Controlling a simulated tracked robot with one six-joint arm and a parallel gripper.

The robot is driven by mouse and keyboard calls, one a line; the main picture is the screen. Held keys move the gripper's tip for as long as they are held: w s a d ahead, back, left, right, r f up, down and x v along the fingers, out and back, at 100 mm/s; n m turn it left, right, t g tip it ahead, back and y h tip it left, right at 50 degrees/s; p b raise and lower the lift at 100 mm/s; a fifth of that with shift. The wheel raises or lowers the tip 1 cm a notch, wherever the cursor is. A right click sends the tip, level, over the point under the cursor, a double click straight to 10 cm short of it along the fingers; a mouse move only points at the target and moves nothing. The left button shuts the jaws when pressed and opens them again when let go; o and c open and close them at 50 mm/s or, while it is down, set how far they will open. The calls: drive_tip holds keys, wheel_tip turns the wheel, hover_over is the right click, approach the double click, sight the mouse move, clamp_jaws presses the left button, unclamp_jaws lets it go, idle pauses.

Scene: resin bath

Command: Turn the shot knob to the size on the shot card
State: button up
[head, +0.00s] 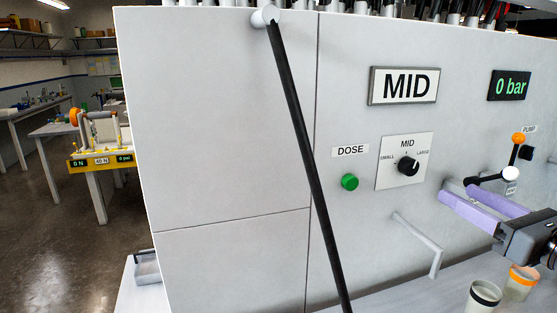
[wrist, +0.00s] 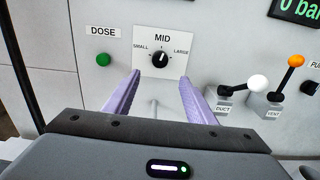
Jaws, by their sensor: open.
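The shot card (head: 403,86) on the grey panel reads MID. The black shot knob (head: 408,167) sits below it on a white plate marked SMALL, MID and LARGE; it also shows in the wrist view (wrist: 160,59). Its small white mark points roughly upward in the wrist view; its exact setting is too small to tell. My gripper (head: 457,190) has two lilac fingers, open and empty. In the head view it is right of and below the knob, apart from it. In the wrist view the gap between the fingertips (wrist: 160,78) lies just below the knob.
A green DOSE button (head: 349,182) is left of the knob. Levers with a white ball (wrist: 257,83) and an orange ball (wrist: 295,61) stand at right. A grey bracket (head: 418,232) juts out below the knob. Cups (head: 483,297) stand at the lower right.

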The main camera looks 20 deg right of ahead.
sight(413, 169)
drive_tip(key=shift+w+a, duration=0.2)
drive_tip(key=shift+w, duration=6.65)
drive_tip(key=shift+c, duration=0.3)
drive_tip(key=c, duration=1)
drive_tip(key=shift+n, duration=1.7)
